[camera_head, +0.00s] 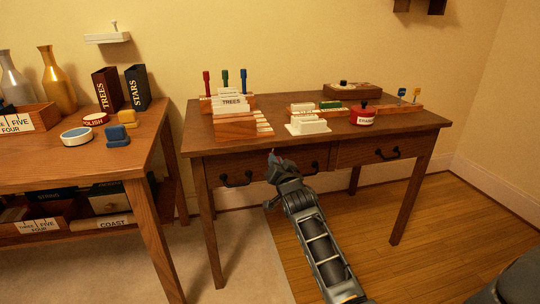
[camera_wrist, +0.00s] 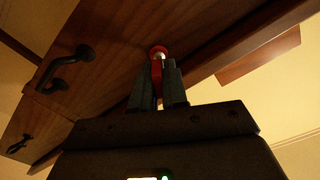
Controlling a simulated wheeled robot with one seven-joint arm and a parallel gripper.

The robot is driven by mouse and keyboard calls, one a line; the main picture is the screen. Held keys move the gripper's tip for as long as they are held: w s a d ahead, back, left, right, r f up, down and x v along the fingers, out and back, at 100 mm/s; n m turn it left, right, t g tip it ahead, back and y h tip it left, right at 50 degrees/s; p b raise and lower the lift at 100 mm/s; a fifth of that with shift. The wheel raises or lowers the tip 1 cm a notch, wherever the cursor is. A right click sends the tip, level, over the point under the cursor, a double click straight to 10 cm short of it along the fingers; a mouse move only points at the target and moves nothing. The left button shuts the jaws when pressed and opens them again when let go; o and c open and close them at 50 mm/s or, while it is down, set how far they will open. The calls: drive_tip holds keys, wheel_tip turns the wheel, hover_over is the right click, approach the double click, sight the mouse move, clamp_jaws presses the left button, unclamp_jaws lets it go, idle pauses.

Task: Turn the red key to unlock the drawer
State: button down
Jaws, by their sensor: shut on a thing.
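In the wrist view, the red key (camera_wrist: 158,72) sits between the two dark fingers of my gripper (camera_wrist: 159,80), which are shut on it. Its rounded red end shows just past the fingertips, close to the wooden drawer front (camera_wrist: 110,75). In the head view, my gripper (camera_head: 274,157) is at the desk's front, between two dark handles, and hides the key. The drawer front (camera_head: 262,163) looks closed. Whether the key is in a lock, and how far it is turned, I cannot tell.
Dark handles (camera_head: 237,180) and (camera_head: 388,154) stick out from the desk front. On the desk top (camera_head: 270,138) stand a card rack (camera_head: 235,127), red, green and blue upright pieces, and a red pot (camera_head: 363,116). A side table (camera_head: 90,160) stands at left.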

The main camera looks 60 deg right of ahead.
drive_tip(key=shift+w+m+b, duration=0.1)
drive_tip(key=shift+m+b, duration=0.3)
